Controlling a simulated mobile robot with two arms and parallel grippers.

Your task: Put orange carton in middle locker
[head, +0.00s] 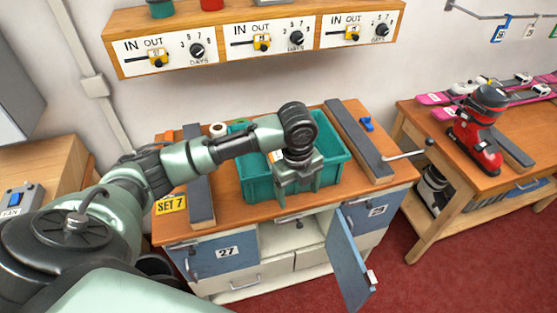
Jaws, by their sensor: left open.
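My left gripper (297,190) points down over the front of a teal bin (257,188) on the bench, its fingers apart. I see nothing between the fingers. I cannot make out an orange carton; the arm and gripper hide part of the bin's inside. The middle locker (285,238) under the bench top stands open, between the shut blue doors marked 27 (226,253) and 29 (376,212). Its blue door (347,262) swings out towards me on the right side. The part of the locker I see looks empty. My right gripper is not in view.
Dark padded rails (358,141) flank the bin on the wooden bench top (226,207). A lever (410,153) sticks out at right. A side table (475,180) holds a red ski boot (476,133) and skis. The red floor in front is clear.

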